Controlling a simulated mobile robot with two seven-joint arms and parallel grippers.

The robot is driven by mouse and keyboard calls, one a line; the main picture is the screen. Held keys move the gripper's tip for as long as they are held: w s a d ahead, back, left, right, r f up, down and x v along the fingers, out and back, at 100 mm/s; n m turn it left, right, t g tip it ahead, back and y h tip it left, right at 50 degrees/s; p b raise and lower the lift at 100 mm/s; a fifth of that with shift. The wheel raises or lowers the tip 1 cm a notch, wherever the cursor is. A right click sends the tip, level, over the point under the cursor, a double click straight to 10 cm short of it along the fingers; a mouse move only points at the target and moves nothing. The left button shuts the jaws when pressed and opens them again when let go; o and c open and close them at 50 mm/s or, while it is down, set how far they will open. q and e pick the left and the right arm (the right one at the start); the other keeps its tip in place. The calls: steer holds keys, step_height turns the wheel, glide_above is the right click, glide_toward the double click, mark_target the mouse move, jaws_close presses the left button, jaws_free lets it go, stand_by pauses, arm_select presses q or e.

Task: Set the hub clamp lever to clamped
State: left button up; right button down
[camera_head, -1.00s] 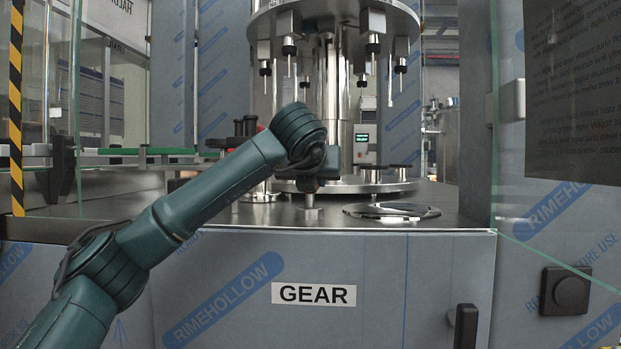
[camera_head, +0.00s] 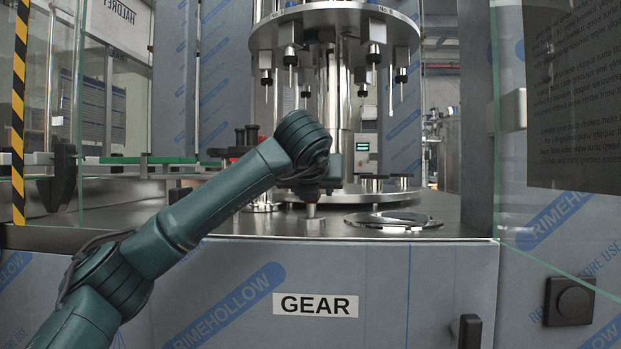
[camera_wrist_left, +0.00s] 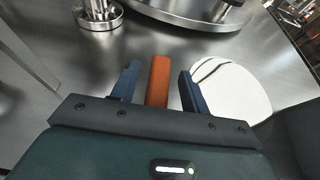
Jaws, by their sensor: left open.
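The orange lever handle (camera_wrist_left: 158,80) of the hub clamp shows in the left wrist view, standing between the fingers of my left gripper (camera_wrist_left: 158,72). The gripper is open, with a visible gap on each side of the handle. In the head view my left arm's wrist hides the fingers and most of the lever. A short metal post (camera_head: 311,213) shows just below the wrist on the steel deck. The lever's set position cannot be told. My right gripper is not in view.
A round bright plate (camera_head: 393,221) lies on the deck (camera_head: 270,226) right of the wrist. Behind stands the turntable column, with a nozzle carousel (camera_head: 335,18) overhead. Glass panels flank the opening. A panel labelled GEAR (camera_head: 316,304) is below.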

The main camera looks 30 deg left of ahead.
arm_select(q)
steer(key=p+v, duration=0.1)
steer(key=v, duration=1.1)
steer(key=shift+s+d+p, duration=0.2)
steer(key=shift+s+p, duration=0.05)
steer(key=shift+p, duration=0.15)
